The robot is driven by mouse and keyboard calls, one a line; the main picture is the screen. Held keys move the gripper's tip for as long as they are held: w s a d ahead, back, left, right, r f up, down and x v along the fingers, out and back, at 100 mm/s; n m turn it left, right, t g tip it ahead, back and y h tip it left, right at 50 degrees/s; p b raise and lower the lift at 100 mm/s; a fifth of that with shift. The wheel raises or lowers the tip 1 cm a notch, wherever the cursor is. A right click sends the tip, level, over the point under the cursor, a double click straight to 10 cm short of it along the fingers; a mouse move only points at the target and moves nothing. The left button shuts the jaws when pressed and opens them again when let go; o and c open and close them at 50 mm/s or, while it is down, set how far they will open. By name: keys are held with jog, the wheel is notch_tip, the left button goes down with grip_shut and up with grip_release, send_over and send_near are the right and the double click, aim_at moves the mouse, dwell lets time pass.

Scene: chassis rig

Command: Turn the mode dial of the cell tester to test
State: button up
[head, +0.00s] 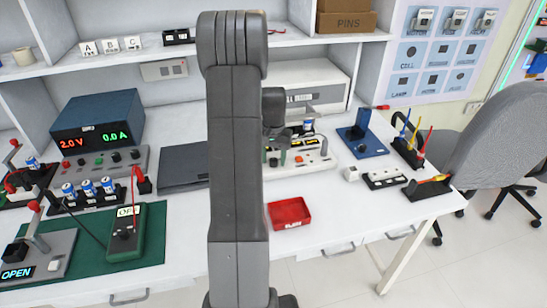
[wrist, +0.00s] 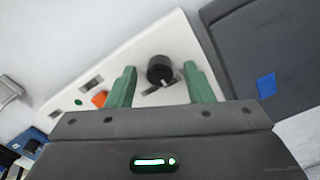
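The cell tester appears to be the white panel (head: 312,165) on the bench behind my arm in the head view. In the wrist view it is a white tilted-looking plate (wrist: 178,35) with an orange button (wrist: 99,99) and a small green spot. Dark marks lie beside the dial, too small to read. My gripper (wrist: 157,82) is open, with one green finger on each side of the dial in the picture. I cannot tell whether either finger touches it. My arm hides part of the tester in the head view.
A dark laptop-like slab (head: 183,172) lies left of the tester. A red tray (head: 289,213) sits in front. A blue stand (head: 362,140) and a black tool holder (head: 409,152) are to the right. A green meter (head: 138,234) lies front left.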

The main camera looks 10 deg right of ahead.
aim_at(274, 159)
notch_tip(274, 159, up, 14)
jog(key=shift+f+p, duration=0.15)
jog(key=shift+p, duration=0.2)
dwell(0.4)
notch_tip(274, 159, down, 14)
jog(key=shift+r+b, duration=0.1)
jog(key=shift+b, duration=0.25)
dwell(0.3)
